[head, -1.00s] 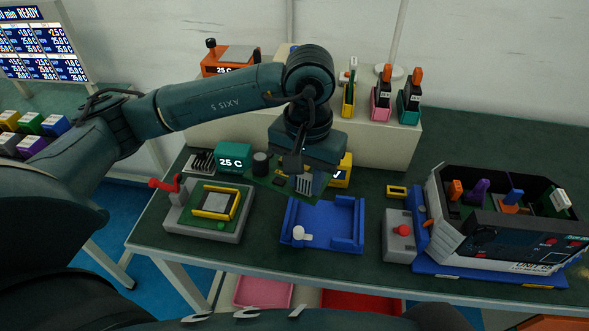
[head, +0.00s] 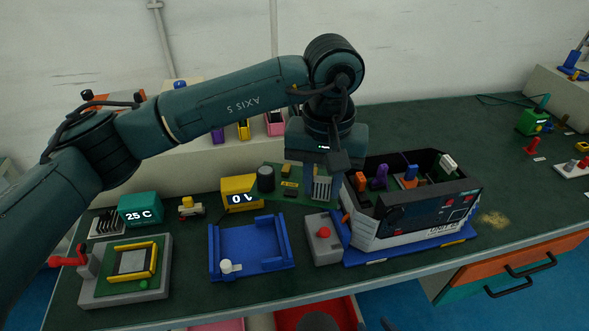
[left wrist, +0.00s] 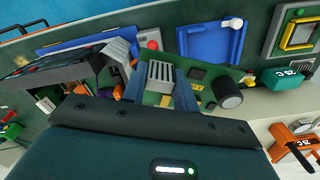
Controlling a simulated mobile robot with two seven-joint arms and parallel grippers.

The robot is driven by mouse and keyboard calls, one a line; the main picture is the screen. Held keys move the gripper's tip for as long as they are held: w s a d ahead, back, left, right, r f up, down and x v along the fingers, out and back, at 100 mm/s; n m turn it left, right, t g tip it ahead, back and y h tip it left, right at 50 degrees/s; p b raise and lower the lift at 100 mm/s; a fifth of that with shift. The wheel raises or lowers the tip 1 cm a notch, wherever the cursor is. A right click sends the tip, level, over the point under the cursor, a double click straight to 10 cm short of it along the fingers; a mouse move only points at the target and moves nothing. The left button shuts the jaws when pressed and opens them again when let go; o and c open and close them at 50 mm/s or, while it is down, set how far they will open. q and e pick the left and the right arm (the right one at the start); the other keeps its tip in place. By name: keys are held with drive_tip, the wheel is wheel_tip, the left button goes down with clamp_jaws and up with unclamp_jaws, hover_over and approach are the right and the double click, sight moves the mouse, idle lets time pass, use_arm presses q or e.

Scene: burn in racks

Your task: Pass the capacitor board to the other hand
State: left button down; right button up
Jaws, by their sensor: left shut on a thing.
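The capacitor board is a green circuit board (head: 290,186) with a dark round capacitor, a grey finned heatsink and small yellow parts. My left gripper (head: 325,180) is shut on its heatsink end and holds it above the bench, behind the blue fixture and left of the open-topped unit. In the left wrist view the board (left wrist: 205,92) sticks out to the right from between the fingers (left wrist: 160,90), with the capacitor at its far end. My right gripper is not in view.
Below are a blue fixture (head: 215,250), a grey red-button box (head: 322,240) and the open-topped unit (head: 400,236) with coloured modules. A grey clamp fixture (head: 95,290), a teal display (head: 140,209) and a yellow display (head: 240,193) stand left. The right bench is partly clear.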

use_arm(q)
drive_tip(key=a+r, duration=1)
drive_tip(key=r, duration=0.2)
drive_tip(key=d+f+m, duration=0.2)
drive_tip(key=f+m, duration=0.1)
drive_tip(key=f, duration=0.1)
drive_tip(key=d+f+m, duration=0.2)
drive_tip(key=f+m, duration=0.1)
drive_tip(key=f, duration=0.2)
drive_tip(key=d+f+m, duration=0.2)
drive_tip(key=f+m, duration=0.2)
drive_tip(key=shift+d+f, duration=0.1)
drive_tip(key=shift+f, duration=0.3)
drive_tip(key=s+a+r+n, duration=0.6)
drive_tip(key=a+r+n, duration=0.2)
drive_tip(key=r, duration=0.1)
drive_tip(key=n, duration=0.4)
approach(298, 197)
drive_tip(key=shift+w+d+r, duration=0.3)
drive_tip(key=shift+w+d, duration=0.25)
drive_tip(key=shift+d, duration=0.05)
drive_tip(key=shift+w+d+r, duration=0.3)
drive_tip(key=shift+w+d, duration=0.25)
